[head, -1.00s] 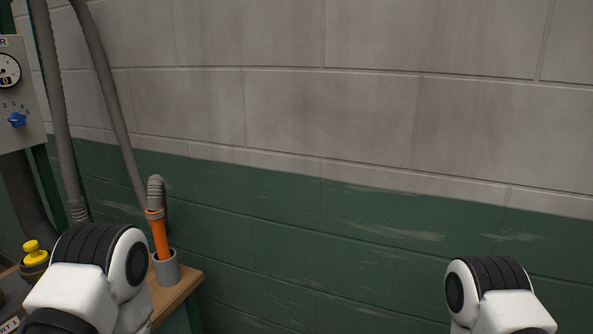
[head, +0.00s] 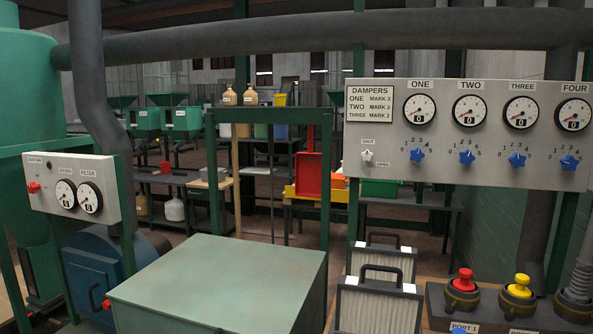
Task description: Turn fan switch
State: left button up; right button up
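A grey control box (head: 75,197) stands at the left of the head view. A small label at its top left is too small to read surely. A red knob (head: 34,187) sits below that label, and two round gauges are beside it, the right one marked FILTER. The red knob may be the fan switch; the label does not let me be sure. Its exact setting is too small to tell. Neither of my grippers shows in this view.
A damper panel (head: 470,135) with gauges, blue knobs and a white star knob (head: 367,155) is at right. A green cabinet (head: 215,290) fills the lower middle. Pleated filters (head: 380,300) and red (head: 463,281) and yellow (head: 520,285) caps stand right. A pipe (head: 300,38) crosses above.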

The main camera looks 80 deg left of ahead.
aim_at(32, 188)
jog(key=u, duration=3.9)
